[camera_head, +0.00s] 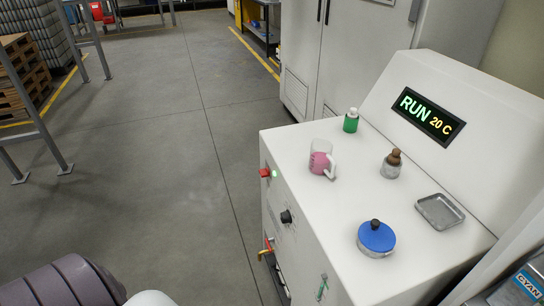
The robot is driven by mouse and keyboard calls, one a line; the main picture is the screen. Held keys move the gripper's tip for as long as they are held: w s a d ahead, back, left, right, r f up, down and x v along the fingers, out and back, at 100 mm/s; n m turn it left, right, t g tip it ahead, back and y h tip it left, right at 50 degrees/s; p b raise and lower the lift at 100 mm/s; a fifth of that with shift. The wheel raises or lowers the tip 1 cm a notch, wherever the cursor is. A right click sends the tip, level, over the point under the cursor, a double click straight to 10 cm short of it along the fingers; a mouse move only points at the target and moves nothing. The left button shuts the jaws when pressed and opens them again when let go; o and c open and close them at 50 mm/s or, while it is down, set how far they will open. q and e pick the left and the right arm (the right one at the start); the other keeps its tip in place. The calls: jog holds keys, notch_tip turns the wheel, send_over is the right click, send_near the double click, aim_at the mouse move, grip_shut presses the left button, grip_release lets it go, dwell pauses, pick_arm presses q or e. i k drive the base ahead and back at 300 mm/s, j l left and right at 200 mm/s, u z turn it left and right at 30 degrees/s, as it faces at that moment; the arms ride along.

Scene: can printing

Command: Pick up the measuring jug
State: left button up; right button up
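The measuring jug (321,160) is a clear cup with pink contents and a pale handle on its right side. It stands upright on the white machine's top (343,206), close to the left edge. Neither gripper is in view. A dark ribbed part and a white rounded part at the bottom left look like pieces of my own body, well apart from the jug.
Near the jug stand a green bottle (351,121), a brown-capped jar (391,165), a blue-lidded container (376,239) and a metal tray (440,211). A display (428,112) reads "RUN 20 C". Open floor (170,190) lies left of the machine.

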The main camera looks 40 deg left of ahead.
aim_at(321, 158)
jog(key=u, duration=0.7)
jog(key=z, duration=1.9)
jog(key=u, duration=1.9)
jog(key=i+j+z, duration=0.1)
jog(key=j, duration=0.2)
jog(key=i+j+z, duration=0.25)
jog(key=j, duration=0.3)
jog(key=i+j+z, duration=0.1)
jog(key=j, duration=0.25)
jog(key=i, duration=0.05)
